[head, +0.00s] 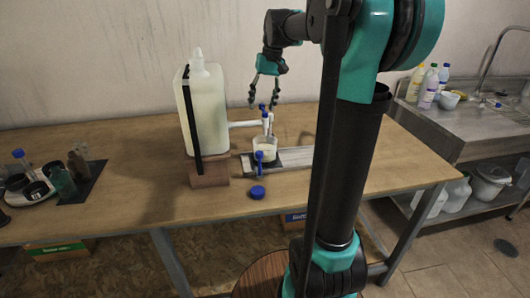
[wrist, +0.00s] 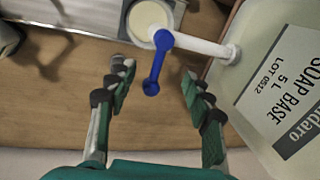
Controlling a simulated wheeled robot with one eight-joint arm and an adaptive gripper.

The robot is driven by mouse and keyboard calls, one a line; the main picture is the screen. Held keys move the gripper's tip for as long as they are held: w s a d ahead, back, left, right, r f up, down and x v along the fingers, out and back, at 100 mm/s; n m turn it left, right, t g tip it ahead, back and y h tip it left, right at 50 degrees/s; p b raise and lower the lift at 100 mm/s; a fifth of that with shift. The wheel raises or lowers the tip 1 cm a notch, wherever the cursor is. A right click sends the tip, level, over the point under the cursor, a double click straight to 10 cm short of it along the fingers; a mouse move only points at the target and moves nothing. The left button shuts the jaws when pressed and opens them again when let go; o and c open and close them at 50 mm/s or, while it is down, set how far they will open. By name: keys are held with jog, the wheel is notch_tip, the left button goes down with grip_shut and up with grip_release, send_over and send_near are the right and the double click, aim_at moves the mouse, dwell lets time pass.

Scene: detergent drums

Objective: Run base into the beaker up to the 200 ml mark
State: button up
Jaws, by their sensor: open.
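The soap base drum (head: 207,112) is a pale, translucent jug with a dark strap, raised on a brown block. Its label shows in the wrist view (wrist: 285,90). A white tap pipe (head: 243,124) runs right from it, with a blue lever (wrist: 157,65) at its end. The beaker (head: 265,150) stands below the tap and holds pale cream liquid (wrist: 148,18). Its marks and exact level are not readable. My gripper (head: 264,103) is open above the tap. In the wrist view, the lever lies between the spread fingers (wrist: 158,90), with gaps on both sides.
A blue cap (head: 257,192) lies in front on the table. A small blue object (head: 258,160) shows in front of the beaker. A tray with dark vessels (head: 38,188) and bottles (head: 62,180) stand at left. The sink counter (head: 440,122) with bottles is at right.

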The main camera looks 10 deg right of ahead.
jog(key=shift+r, duration=0.1)
jog(key=shift+d+r, duration=0.15)
jog(key=shift+r, duration=0.95)
jog(key=shift+d+r, duration=0.15)
jog(key=shift+r, duration=0.9)
